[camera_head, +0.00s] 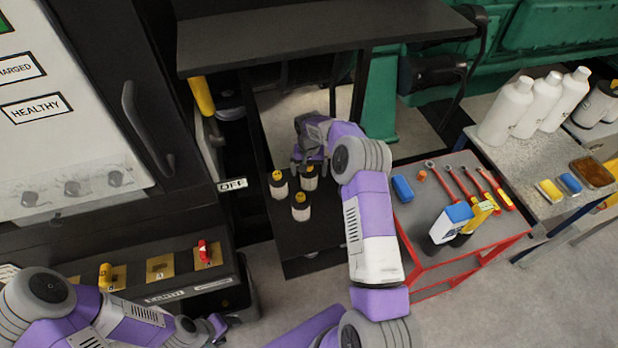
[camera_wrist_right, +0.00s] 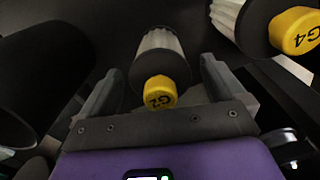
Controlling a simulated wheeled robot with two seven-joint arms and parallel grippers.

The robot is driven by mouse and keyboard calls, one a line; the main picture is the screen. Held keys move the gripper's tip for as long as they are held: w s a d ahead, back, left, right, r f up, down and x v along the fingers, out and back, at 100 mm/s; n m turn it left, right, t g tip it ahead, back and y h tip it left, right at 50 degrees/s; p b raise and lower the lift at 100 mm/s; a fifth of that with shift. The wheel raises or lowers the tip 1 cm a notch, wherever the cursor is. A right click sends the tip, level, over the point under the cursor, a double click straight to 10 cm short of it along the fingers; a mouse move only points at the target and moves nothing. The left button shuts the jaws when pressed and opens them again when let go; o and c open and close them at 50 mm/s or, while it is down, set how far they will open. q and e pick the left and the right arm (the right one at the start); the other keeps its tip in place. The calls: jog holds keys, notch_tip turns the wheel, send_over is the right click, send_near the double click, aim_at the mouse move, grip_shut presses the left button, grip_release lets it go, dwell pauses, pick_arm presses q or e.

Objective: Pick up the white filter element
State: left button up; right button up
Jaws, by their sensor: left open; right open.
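Several filter elements with white pleated sides, black ends and yellow caps show. In the head view three stand on a dark shelf (camera_head: 282,240): a left one (camera_head: 279,190), a front one (camera_head: 301,213) and a back one (camera_head: 309,184). My right gripper (camera_head: 308,164) is open just above the back one. In the right wrist view, the filter element marked G2 (camera_wrist_right: 158,60) lies between the open fingers of my right gripper (camera_wrist_right: 155,88), with gaps at both sides. One marked G4 (camera_wrist_right: 265,25) is to its right. My left gripper (camera_head: 217,327) is open and empty at the lower left.
A dark shelf board (camera_head: 320,32) hangs above my right arm. A red-framed cart (camera_head: 462,240) with tools stands to the right, beside a table with white bottles (camera_head: 506,108). A black cylinder (camera_wrist_right: 45,70) is left in the wrist view. A dark cabinet (camera_head: 110,185) stands left.

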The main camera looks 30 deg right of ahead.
jog(key=c, duration=1.1)
jog(key=shift+r, duration=0.15)
notch_tip(320, 180, up, 9)
jog(key=shift+r, duration=0.2)
notch_tip(320, 180, up, 5)
jog(key=p, duration=0.4)
jog(key=shift+r, duration=0.2)
